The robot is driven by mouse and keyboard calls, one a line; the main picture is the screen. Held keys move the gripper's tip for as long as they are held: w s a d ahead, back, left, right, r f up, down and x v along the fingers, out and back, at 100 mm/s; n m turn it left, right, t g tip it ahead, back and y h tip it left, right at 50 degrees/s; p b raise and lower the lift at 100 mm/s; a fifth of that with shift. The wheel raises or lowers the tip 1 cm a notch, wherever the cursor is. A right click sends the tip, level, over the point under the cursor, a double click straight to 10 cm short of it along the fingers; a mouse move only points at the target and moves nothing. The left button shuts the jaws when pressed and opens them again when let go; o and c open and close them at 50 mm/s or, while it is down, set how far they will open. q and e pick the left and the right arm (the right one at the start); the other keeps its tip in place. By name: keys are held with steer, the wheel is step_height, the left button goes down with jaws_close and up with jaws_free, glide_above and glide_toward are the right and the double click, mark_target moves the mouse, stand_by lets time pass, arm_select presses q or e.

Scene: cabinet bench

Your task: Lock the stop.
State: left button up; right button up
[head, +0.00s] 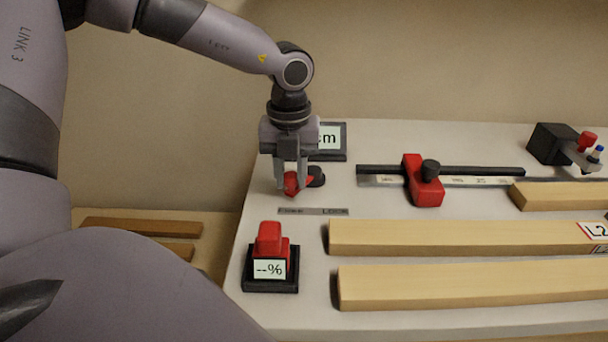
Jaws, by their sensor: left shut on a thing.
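My left gripper (291,184) points straight down at the left end of the bench, its fingers shut on a small red lever (291,183). A black round knob or hub (316,177) sits just right of the lever. The fingers hide part of the lever. A grey label strip (313,211) in front of it reads "LOCK" at its right end; the word at its left end is too blurred to read surely. The red stop (425,190), with a black knob on top, sits on a black rail (475,171) above a scale. My right gripper is out of view.
A red block on a black base (270,277) bears a "--%" card in front. A display (332,138) showing "cm" stands behind the gripper, partly hidden. Wooden boards (450,237) lie across the bench. A black device (552,144) with red and blue caps stands at right.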

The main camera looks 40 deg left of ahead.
arm_select(q)
steer(key=shift+w+d+b, duration=0.25)
steer(key=shift+d+b, duration=0.35)
steer(key=shift+d, duration=0.3)
steer(key=shift+w+d, duration=0.1)
steer(key=shift+w+d+b, duration=0.4)
steer(key=shift+d+b, duration=0.25)
steer(key=shift+d, duration=0.15)
